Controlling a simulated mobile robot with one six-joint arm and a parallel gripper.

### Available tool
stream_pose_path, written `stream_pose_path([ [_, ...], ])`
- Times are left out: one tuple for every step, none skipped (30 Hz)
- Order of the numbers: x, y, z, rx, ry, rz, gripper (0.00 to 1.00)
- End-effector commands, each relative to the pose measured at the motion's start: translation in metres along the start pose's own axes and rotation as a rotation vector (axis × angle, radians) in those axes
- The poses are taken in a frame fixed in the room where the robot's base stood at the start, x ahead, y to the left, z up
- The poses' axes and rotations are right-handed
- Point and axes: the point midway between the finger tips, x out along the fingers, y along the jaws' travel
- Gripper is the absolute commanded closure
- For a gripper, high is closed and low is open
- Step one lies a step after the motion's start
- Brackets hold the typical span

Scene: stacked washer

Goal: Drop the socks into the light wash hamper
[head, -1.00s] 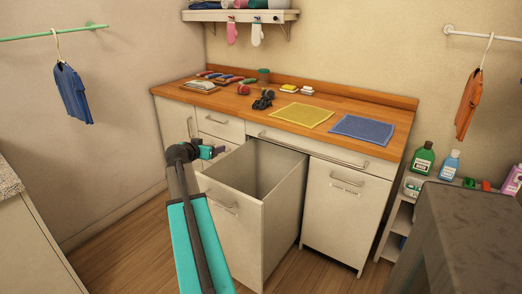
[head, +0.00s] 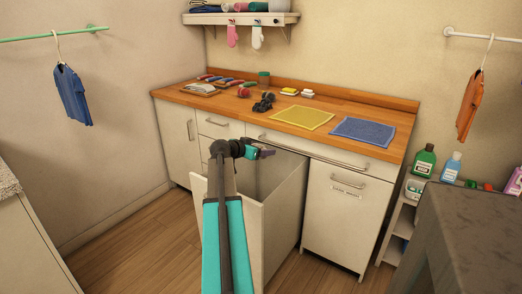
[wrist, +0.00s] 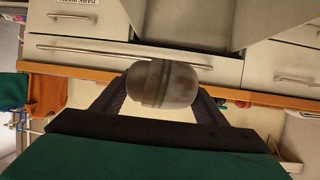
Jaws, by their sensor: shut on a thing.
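My gripper (head: 267,153) is above the open pull-out hamper (head: 284,212), near its back part. In the wrist view its dark fingers are shut on a rolled grey-white bundle with darker bands (wrist: 160,84), which looks like the socks. The bundle is hard to make out in the head view. The hamper's pale inner walls show, and my arm covers part of its front. No label is readable on the open hamper. The closed front to its right carries a label (head: 346,190), which reads "DARK WASH" upside down in the wrist view.
The wooden counter (head: 375,110) behind holds a yellow cloth (head: 303,117), a blue cloth (head: 362,131), a dark bundle (head: 263,103) and small items. A dark grey block (head: 470,240) stands at front right. Bottles (head: 424,160) stand on a low shelf.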

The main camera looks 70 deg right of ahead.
Motion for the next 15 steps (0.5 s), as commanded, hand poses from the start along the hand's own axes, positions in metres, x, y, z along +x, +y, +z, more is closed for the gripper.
stream_pose_path([
  [0.000,0.000,0.000,0.000,0.000,0.000,0.56],
  [0.000,0.000,0.000,0.000,0.000,0.000,0.56],
  [0.000,0.000,0.001,0.000,0.000,-0.001,0.56],
  [0.000,0.000,0.001,0.000,0.000,-0.001,0.56],
  [0.001,0.000,0.002,0.000,0.000,-0.001,0.56],
  [0.001,0.000,0.003,0.000,0.000,-0.001,0.56],
  [0.001,0.000,0.004,0.000,0.000,-0.001,0.56],
  [0.002,0.000,0.005,0.000,0.000,-0.001,0.56],
  [0.003,0.000,0.007,0.000,0.000,-0.001,0.56],
  [0.004,0.000,0.009,0.000,-0.001,-0.001,0.56],
  [0.004,0.000,0.012,0.000,-0.001,0.000,0.56],
  [0.006,0.000,0.015,0.000,-0.001,0.000,0.56],
  [0.007,0.000,0.018,0.000,-0.001,0.000,0.56],
  [0.008,0.000,0.021,-0.001,-0.001,0.000,0.56],
  [0.010,0.000,0.025,-0.001,-0.002,0.000,0.56],
])
